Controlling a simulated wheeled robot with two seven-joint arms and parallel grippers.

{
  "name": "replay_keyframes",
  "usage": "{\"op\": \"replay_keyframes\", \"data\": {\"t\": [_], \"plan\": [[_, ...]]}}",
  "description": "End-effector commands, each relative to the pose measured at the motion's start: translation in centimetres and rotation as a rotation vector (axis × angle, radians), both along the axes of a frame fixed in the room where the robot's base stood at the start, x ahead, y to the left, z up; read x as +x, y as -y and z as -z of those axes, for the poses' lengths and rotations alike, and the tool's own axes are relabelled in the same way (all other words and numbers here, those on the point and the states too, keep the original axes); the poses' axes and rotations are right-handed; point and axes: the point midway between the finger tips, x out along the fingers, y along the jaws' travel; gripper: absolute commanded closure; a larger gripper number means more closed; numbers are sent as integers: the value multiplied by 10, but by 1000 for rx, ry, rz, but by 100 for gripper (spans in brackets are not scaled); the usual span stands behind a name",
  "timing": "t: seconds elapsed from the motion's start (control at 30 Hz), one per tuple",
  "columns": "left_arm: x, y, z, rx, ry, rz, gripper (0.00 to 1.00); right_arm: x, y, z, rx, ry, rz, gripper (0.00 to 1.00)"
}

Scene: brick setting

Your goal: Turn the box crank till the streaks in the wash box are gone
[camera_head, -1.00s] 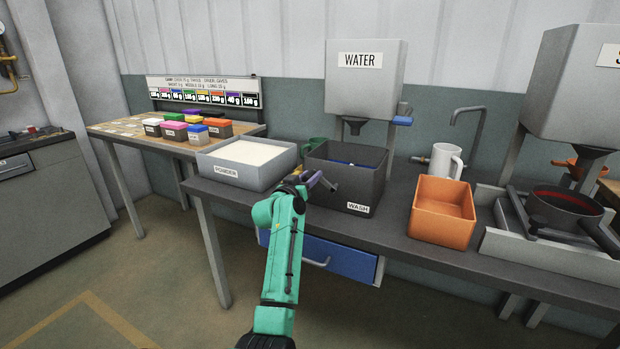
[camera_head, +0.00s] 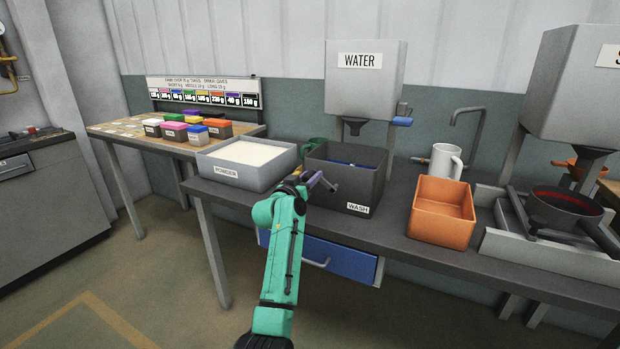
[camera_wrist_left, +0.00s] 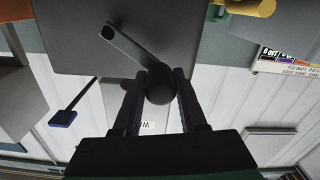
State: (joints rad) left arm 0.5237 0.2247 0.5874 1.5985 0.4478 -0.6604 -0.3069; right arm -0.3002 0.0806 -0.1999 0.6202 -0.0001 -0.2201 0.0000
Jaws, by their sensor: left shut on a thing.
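The dark grey wash box (camera_head: 370,188) stands on the bench with a WASH label on its front. Something blue shows inside it; most of the inside is hidden by its walls, and I cannot make out streaks. The box crank is at its left front; in the left wrist view its grey arm (camera_wrist_left: 130,45) slants to a dark round handle (camera_wrist_left: 159,88). My left gripper (camera_head: 322,182) is at the box's left front side. In the left wrist view my left gripper (camera_wrist_left: 159,95) has its fingers on both sides of the handle, shut on it. My right gripper is out of view.
A grey powder box (camera_head: 233,174) stands just left of my gripper, and an orange bin (camera_head: 440,225) stands to the right. A white mug (camera_head: 446,160) and the water tank (camera_head: 365,90) are behind. A blue drawer (camera_head: 338,258) is under the bench.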

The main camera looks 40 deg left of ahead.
Motion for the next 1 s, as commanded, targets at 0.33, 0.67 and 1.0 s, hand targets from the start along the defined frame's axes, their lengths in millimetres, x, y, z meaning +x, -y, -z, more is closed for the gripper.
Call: {"op": "replay_keyframes", "data": {"t": [0.33,0.67,1.0], "plan": [[3,9,-3,180,-88,3,100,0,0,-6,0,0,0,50],[9,27,-18,468,-187,3,100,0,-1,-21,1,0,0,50],[17,49,-24,770,-292,5,100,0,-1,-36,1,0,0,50]]}}
